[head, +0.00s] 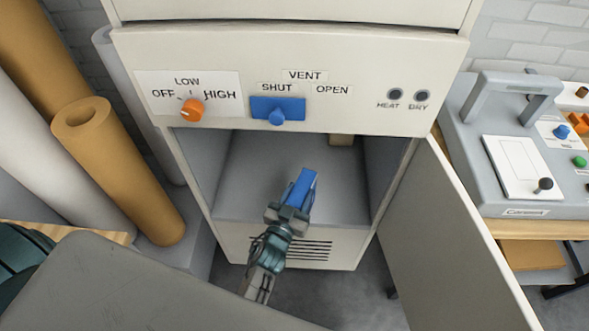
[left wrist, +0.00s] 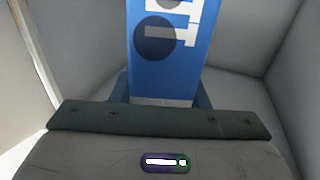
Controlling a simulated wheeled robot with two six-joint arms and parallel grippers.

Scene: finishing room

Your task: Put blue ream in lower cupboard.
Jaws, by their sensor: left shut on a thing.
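The blue ream (head: 303,186) is at the mouth of the lower cupboard (head: 245,190), its far end pointing inward. My left gripper (head: 291,209) is shut on its near end. In the left wrist view the blue ream (left wrist: 168,50) shows a dark round mark and white lettering, with the grey cupboard walls around it. The cupboard stands open, its door (head: 465,240) swung out to the right. I cannot tell whether the ream touches the cupboard floor. My right gripper does not show.
A small tan block (head: 341,140) sits at the back of the cupboard. Above the opening are an orange knob (head: 191,109) and a blue vent slider (head: 277,112). Tall rolls (head: 118,175) stand at left. A grey machine (head: 510,140) is on the right bench.

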